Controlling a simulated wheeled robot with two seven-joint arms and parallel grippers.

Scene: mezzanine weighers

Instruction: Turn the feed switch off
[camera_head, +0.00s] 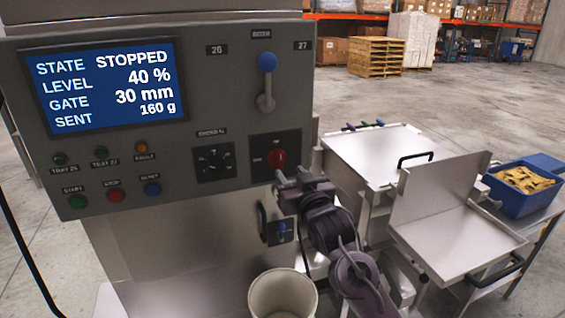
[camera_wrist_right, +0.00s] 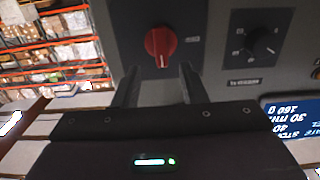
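The feed switch appears to be the red rotary knob (camera_head: 277,158) on a black plate at the lower right of the grey control panel (camera_head: 215,105). Its labels are too small to read surely. In the right wrist view the red knob (camera_wrist_right: 160,42) shows upside down, its pale mark toward the gripper, so it points up on the panel. My right gripper (camera_head: 291,175) is just below and in front of the knob. Its two fingers (camera_wrist_right: 159,75) are apart and empty, with the knob beyond the gap between their tips. My left gripper is not in view.
The screen (camera_head: 105,85) reads STOPPED, 40 %, 30 mm, 160 g. A black dial (camera_head: 213,160) sits left of the knob, a blue-tipped lever (camera_head: 267,80) above. A pale bucket (camera_head: 283,292) stands below. Steel trays (camera_head: 455,240) and a blue bin (camera_head: 520,200) are right.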

